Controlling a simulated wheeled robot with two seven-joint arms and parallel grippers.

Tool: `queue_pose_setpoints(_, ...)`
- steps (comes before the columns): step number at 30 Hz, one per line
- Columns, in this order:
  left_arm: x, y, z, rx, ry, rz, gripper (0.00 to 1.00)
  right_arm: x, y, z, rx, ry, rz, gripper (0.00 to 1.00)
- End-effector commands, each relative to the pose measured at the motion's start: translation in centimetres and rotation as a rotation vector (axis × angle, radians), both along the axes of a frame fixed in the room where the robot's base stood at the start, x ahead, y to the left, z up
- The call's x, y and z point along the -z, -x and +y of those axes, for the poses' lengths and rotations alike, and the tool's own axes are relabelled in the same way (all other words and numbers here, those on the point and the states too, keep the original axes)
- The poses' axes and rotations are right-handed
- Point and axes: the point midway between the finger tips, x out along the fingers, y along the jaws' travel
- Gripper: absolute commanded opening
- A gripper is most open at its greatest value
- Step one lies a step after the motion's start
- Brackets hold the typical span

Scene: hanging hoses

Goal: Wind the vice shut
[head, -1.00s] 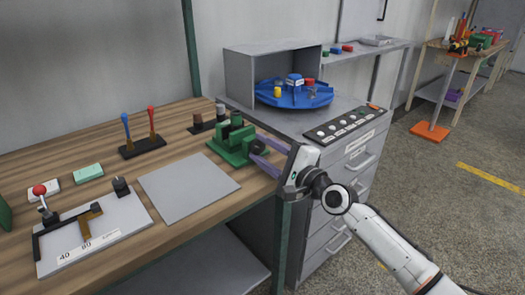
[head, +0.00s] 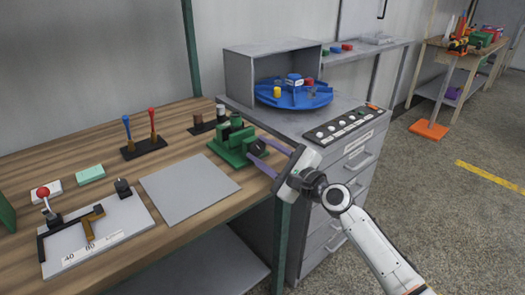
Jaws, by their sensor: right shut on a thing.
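The green vice (head: 236,142) stands at the right end of the wooden bench, near its front corner. My right gripper (head: 262,153) reaches in from the right with its two purple fingers at the vice's front right side. The fingers are closed on the vice's handle, which is mostly hidden between and behind them. The gap between the vice's jaws is too small to judge from here. My left gripper is not in view.
A grey plate (head: 189,188) lies left of the vice. A gate-lever panel (head: 97,235) is at the front left. A black stand (head: 143,148) holds two screwdriver-like tools. A grey drawer cabinet (head: 338,190) with a blue turntable (head: 293,95) adjoins the bench on the right.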

Motion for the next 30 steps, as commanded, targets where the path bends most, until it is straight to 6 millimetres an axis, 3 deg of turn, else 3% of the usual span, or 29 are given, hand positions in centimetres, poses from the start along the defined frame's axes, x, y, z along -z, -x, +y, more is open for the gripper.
queue_pose_setpoints(5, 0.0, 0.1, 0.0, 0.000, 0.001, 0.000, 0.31, 0.1, 0.0, -0.1, 0.001, 0.002, 0.001, 0.13)
queue_pose_setpoints(6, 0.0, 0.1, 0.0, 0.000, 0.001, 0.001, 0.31, 0.1, 0.0, -0.1, 0.001, 0.002, 0.001, 0.40)
queue_pose_setpoints(9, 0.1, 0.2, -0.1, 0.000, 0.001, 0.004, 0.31, 0.1, 0.0, -0.1, 0.001, 0.002, 0.001, 0.54)
queue_pose_setpoints(20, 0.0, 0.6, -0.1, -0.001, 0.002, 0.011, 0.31, 0.0, 0.4, -0.4, 0.001, 0.002, 0.000, 0.54)
queue_pose_setpoints(30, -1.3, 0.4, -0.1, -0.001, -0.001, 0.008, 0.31, 0.1, 5.4, -4.0, 0.001, 0.003, 0.002, 0.54)
